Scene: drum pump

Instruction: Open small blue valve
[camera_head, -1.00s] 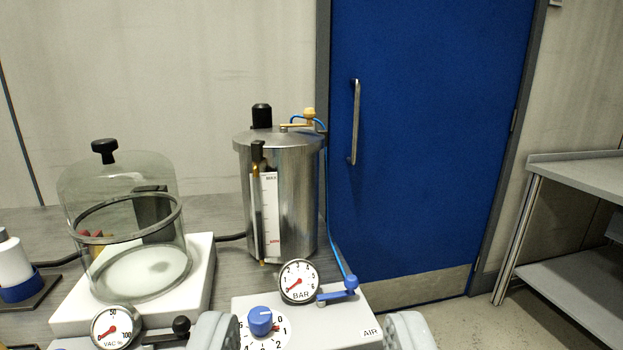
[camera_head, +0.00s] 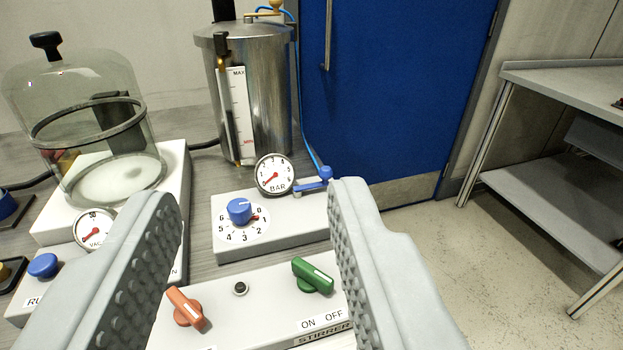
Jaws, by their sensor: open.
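The small blue valve (camera_head: 314,182) sits at the right of the AIR control box (camera_head: 226,213), beside the BAR gauge (camera_head: 274,174). Its blue lever lies roughly level, with a rounded blue end at the right, and a blue hose runs up from it. My gripper (camera_head: 250,207) is open and empty, its two grey ridged fingers spread wide in the foreground. The valve lies beyond the fingers, a little left of and above the right fingertip. Nothing is between the fingers in contact with them.
A blue dial knob (camera_head: 239,210) stands left of the gauge. The STIRRER box with an orange knob (camera_head: 186,308) and a green knob (camera_head: 312,275) lies nearer. A steel tank (camera_head: 262,100) stands behind, a glass bell jar (camera_head: 85,130) left. Floor shows at right.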

